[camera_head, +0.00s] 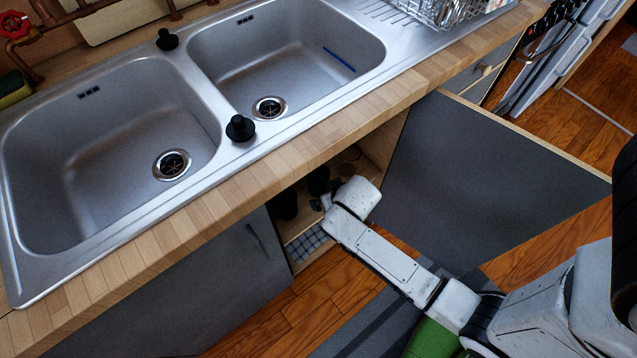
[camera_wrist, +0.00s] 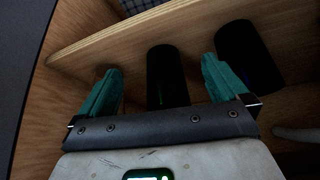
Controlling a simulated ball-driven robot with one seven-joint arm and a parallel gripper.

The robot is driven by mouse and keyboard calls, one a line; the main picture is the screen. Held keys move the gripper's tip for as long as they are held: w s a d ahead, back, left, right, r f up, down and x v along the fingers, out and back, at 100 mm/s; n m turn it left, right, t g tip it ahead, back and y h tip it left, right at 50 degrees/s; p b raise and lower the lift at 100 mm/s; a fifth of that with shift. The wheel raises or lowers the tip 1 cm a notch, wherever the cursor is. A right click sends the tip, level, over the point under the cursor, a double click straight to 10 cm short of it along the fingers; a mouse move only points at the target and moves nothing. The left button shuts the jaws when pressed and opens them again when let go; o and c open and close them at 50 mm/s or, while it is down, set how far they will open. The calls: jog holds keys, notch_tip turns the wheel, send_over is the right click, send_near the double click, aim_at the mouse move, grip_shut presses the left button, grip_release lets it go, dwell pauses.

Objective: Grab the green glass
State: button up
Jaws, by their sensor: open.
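My gripper (camera_wrist: 160,66) is open inside the cabinet under the sink, with one teal finger on each side of a dark, near-black cylinder (camera_wrist: 167,78). A gap shows between each finger and the cylinder. A second dark cylinder (camera_wrist: 248,58) stands just right of the right finger. In the head view, two dark shapes (camera_head: 284,204) and (camera_head: 319,181) show in the cabinet opening beside my gripper (camera_head: 317,204), which is small and partly hidden by my wrist.
The cabinet's grey door (camera_head: 480,170) is open to the right of my arm. A wooden shelf board (camera_wrist: 200,38) lies close to the fingers. The countertop edge (camera_head: 230,185) overhangs the opening. A checked cloth (camera_head: 308,243) lies inside on the left.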

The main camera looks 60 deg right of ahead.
aim_at(323, 185)
jog(key=w, duration=0.1)
jog(key=w+d, duration=0.2)
jog(key=shift+w, duration=0.35)
jog(key=shift+w+d+f+b, duration=0.15)
jog(key=shift+w+d, duration=0.2)
jog(key=shift+w, duration=0.35)
jog(key=shift+w+d+f+b, duration=0.2)
jog(key=shift+w+d, duration=0.1)
jog(key=shift+w, duration=0.4)
jog(key=shift+w+d+f+b, duration=0.15)
jog(key=shift+w+d, duration=0.2)
jog(key=shift+w, duration=0.35)
jog(key=shift+c, duration=0.4)
jog(key=c, duration=1.1)
jog(key=shift+s+r, duration=0.1)
jog(key=shift+r, duration=0.05)
